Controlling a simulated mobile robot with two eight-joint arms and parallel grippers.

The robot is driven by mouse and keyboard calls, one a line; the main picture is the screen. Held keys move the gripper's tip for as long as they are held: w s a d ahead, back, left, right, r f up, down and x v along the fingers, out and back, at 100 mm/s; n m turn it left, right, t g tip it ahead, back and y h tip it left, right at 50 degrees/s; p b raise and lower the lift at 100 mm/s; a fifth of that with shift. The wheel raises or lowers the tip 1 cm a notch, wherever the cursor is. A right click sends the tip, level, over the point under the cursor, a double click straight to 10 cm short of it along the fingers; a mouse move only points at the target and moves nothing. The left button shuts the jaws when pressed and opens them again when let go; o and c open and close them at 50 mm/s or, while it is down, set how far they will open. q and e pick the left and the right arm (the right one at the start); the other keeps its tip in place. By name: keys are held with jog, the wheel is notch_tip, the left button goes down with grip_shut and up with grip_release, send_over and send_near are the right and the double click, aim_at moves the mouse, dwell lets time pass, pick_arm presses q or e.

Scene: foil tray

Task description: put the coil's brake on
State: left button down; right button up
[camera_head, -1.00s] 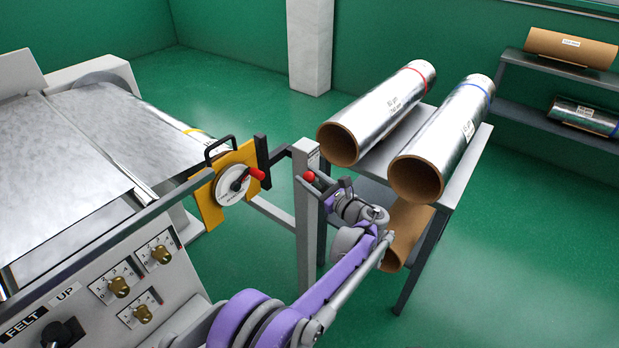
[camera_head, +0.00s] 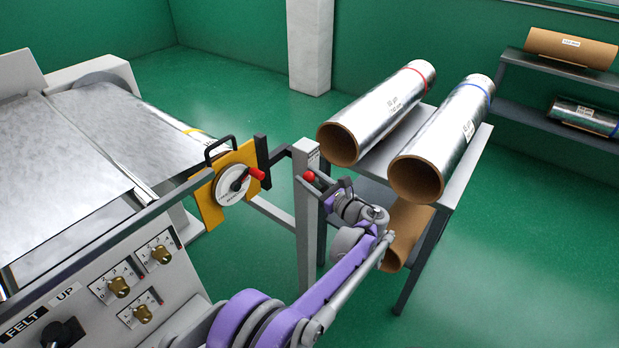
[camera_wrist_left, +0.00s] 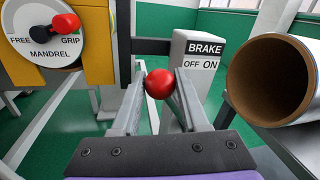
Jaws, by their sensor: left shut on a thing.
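The brake lever's red ball knob (camera_head: 310,176) is at the top of the grey post (camera_head: 306,220). My left gripper (camera_head: 314,182) is shut on this red knob. In the left wrist view the red knob (camera_wrist_left: 159,84) sits between the two fingertips (camera_wrist_left: 160,88). The brake plate (camera_wrist_left: 203,56) behind it reads BRAKE, with OFF on the left and ON on the right. The knob appears to the left of the word OFF. My right gripper is not in view.
The yellow mandrel plate (camera_head: 208,208) with its red-tipped handle (camera_head: 256,174) is left of the post. Two foil rolls (camera_head: 378,112) lie on a grey rack to the right, close to my left arm. The control panel (camera_head: 100,290) is at lower left.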

aim_at(310, 161)
pick_arm(q)
jog(key=shift+w+d+r+m, duration=0.25)
jog(key=shift+w+m, duration=0.05)
jog(key=shift+m, duration=0.1)
jog(key=w+d+m, duration=0.1)
jog(key=w+r+m+p, duration=0.1)
jog(key=m, duration=0.1)
jog(key=shift+w+d+r+g, duration=0.1)
jog(key=shift+w+d+g, duration=0.2)
jog(key=shift+d, duration=0.1)
jog(key=shift+c, duration=2.2)
grip_release()
jog(key=shift+s, duration=0.15)
jog(key=v, duration=1)
jog(key=shift+s+d+r, duration=0.2)
jog(key=shift+s, duration=0.05)
